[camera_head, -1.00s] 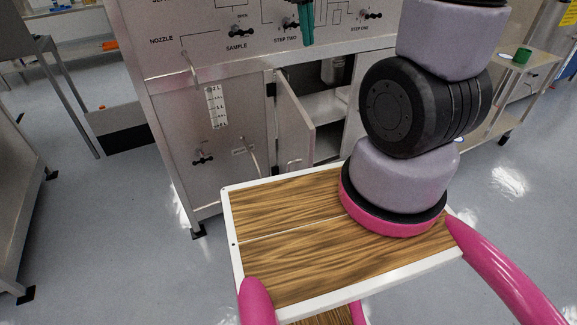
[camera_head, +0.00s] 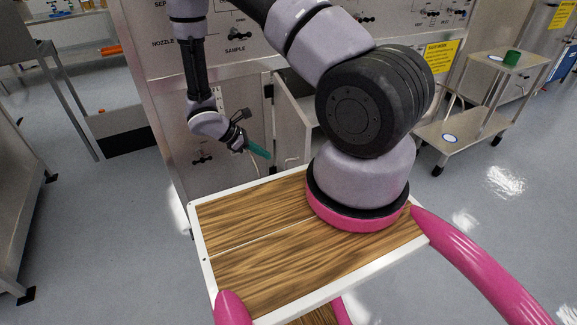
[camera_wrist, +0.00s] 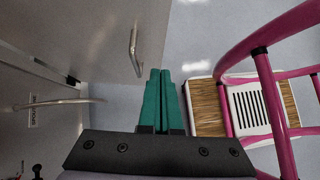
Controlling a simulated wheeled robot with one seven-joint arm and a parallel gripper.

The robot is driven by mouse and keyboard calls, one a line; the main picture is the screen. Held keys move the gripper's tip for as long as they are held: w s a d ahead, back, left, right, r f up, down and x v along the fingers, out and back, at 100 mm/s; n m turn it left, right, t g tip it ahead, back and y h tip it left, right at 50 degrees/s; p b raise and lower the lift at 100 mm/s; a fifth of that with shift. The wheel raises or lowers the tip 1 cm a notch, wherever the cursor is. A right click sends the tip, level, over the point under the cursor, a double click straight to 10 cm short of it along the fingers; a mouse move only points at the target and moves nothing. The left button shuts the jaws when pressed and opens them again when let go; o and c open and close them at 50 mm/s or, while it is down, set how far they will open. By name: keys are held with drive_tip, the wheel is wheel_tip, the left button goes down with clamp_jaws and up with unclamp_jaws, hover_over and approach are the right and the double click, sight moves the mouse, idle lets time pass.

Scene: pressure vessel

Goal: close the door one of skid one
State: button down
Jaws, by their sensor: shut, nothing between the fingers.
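The steel cabinet door (camera_head: 291,120) is the panel hinged on the cabinet front. It stands open, swung outward, with a small handle (camera_head: 292,161) low on its face. In the wrist view the door (camera_wrist: 95,28) fills the upper left, and its bar handle (camera_wrist: 134,50) is left of my fingers. My gripper (camera_head: 259,151) has teal fingers, shut and empty, just left of the door in the head view. The fingers (camera_wrist: 160,75) point past the handle in the wrist view; whether they touch the door cannot be told. The cabinet opening is mostly hidden behind my arm.
The cabinet's fixed front (camera_head: 180,110) carries knobs and a curved tube (camera_wrist: 60,103) near my gripper. A steel cart (camera_head: 460,135) with a green object (camera_head: 512,57) stands at the right. A steel table (camera_head: 20,50) stands at the left. The floor between is clear.

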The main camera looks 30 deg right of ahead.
drive_tip(key=d+r+x, duration=0.1)
drive_tip(key=x, duration=1.2)
drive_tip(key=shift+s+d+r, duration=0.2)
drive_tip(key=shift+d+r, duration=0.2)
drive_tip(key=shift+d, duration=0.1)
